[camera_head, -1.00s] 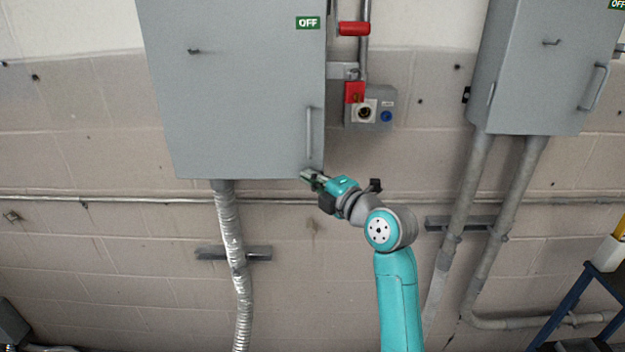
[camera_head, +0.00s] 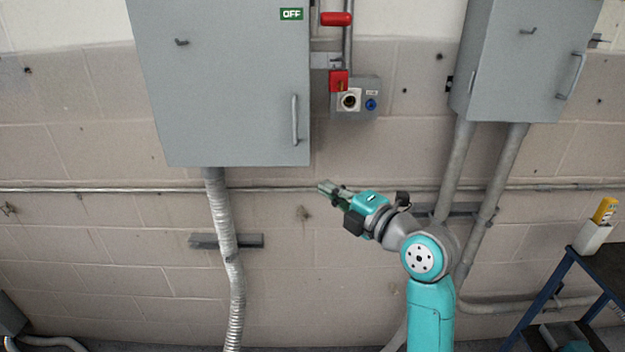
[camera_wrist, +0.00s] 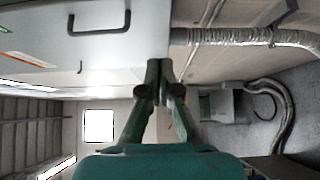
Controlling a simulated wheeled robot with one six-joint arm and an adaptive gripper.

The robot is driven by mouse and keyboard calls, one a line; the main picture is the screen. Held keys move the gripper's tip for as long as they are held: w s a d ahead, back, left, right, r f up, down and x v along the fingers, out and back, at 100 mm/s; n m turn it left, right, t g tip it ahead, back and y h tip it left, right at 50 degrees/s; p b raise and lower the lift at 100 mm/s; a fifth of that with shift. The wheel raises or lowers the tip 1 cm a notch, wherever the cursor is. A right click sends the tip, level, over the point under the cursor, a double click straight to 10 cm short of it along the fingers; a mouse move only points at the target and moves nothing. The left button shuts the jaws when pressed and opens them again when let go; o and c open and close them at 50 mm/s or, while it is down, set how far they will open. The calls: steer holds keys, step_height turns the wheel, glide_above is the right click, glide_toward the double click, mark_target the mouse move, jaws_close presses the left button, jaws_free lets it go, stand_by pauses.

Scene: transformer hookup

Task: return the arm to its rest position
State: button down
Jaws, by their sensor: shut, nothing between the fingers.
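My teal and grey arm rises at the right of centre in the head view. My gripper (camera_head: 328,190) points up and to the left, in front of the bare wall below the large grey cabinet (camera_head: 220,90). Its fingers are together with nothing between them, and it stands apart from the cabinet. In the wrist view my gripper (camera_wrist: 160,68) shows its fingertips meeting, with the cabinet's dark handle (camera_wrist: 98,24) at the upper left. The cabinet door looks closed.
A red lever (camera_head: 336,19) and a switch box (camera_head: 356,100) are right of the cabinet. A second cabinet (camera_head: 520,65) with conduits (camera_head: 490,210) hangs further right. A dark-topped stand (camera_head: 608,262) with a yellow-topped item (camera_head: 600,225) is at the lower right. A flexible conduit (camera_head: 226,240) hangs at left.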

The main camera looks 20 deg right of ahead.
steer(key=s+a+f+m+h, duration=0.1)
steer(key=s+f+m+h, duration=0.2)
steer(key=s+f+m, duration=0.75)
steer(key=s+f+m+h, duration=0.35)
steer(key=s+f, duration=0.45)
steer(key=f, duration=0.8)
steer(key=s+a+f+m+g, duration=0.1)
steer(key=s+m, duration=0.7)
steer(key=s, duration=2.2)
steer(key=shift+a+f+g, duration=0.2)
steer(key=shift+a+g, duration=0.2)
steer(key=shift+a, duration=0.05)
